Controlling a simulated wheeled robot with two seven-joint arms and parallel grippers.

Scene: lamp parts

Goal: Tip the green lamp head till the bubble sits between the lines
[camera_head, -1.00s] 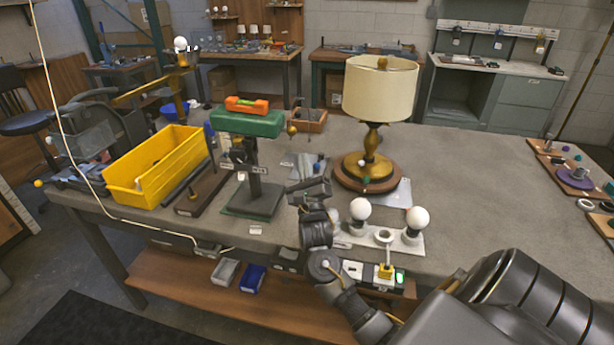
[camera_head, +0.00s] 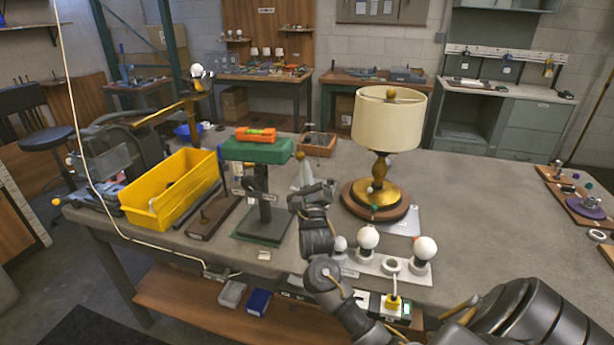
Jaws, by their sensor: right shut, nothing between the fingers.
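The green lamp head (camera_head: 258,151) sits on top of a dark upright stand (camera_head: 264,185) on the table. It looks close to level. The bubble and lines are too small to read. A brass knob (camera_head: 299,156) shows at the right end of the head. My right gripper (camera_head: 310,188) is shut and empty, just below and right of that knob, apart from the head as far as I can tell. My left gripper is not in view.
A yellow bin (camera_head: 172,192) stands left of the stand. A cream-shaded lamp (camera_head: 388,120) stands to the right. A white strip with round bulbs (camera_head: 368,237) lies beside my right arm.

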